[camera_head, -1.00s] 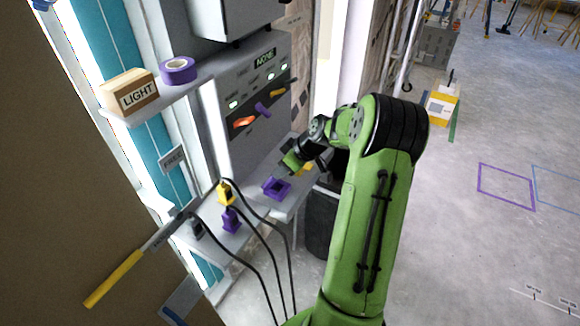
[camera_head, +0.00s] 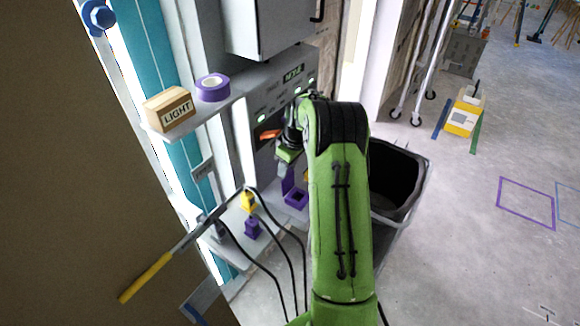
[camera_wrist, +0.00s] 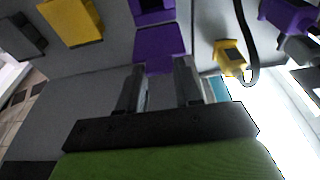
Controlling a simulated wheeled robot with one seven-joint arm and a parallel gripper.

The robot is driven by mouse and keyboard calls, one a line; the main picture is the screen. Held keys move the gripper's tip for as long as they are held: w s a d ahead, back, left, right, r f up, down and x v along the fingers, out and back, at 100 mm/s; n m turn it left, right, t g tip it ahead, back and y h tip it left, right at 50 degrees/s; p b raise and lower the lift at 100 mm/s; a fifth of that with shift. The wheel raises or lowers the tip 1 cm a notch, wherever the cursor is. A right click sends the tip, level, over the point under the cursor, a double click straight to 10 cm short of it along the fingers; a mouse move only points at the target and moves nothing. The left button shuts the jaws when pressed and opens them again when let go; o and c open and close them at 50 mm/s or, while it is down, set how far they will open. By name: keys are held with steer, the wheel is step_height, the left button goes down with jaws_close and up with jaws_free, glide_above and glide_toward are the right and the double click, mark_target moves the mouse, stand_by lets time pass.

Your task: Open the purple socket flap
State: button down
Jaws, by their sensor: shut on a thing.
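The purple socket (camera_head: 296,199) is on the light grey ledge below the control panel. Its purple flap (camera_head: 288,180) stands raised above the socket opening. My gripper (camera_head: 288,163) is above the socket, at the flap's upper end. In the wrist view, the flap (camera_wrist: 160,47) runs from the dark socket opening (camera_wrist: 152,8) down to the fingertips, and my gripper (camera_wrist: 158,72) is shut on its free edge. My arm hides part of the ledge to the right of the socket.
A yellow plug (camera_head: 248,201) and a purple plug (camera_head: 252,228) with black cables stand on the ledge left of the socket. A shelf above holds a LIGHT box (camera_head: 169,108) and purple tape (camera_head: 213,87).

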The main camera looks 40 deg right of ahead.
steer(key=shift+w+a, duration=0.15)
steer(key=shift+w, duration=0.1)
steer(key=c, duration=0.8)
jaws_free()
steer(key=shift+w, duration=0.1)
steer(key=shift+o, duration=0.2)
steer(key=shift+s, duration=0.2)
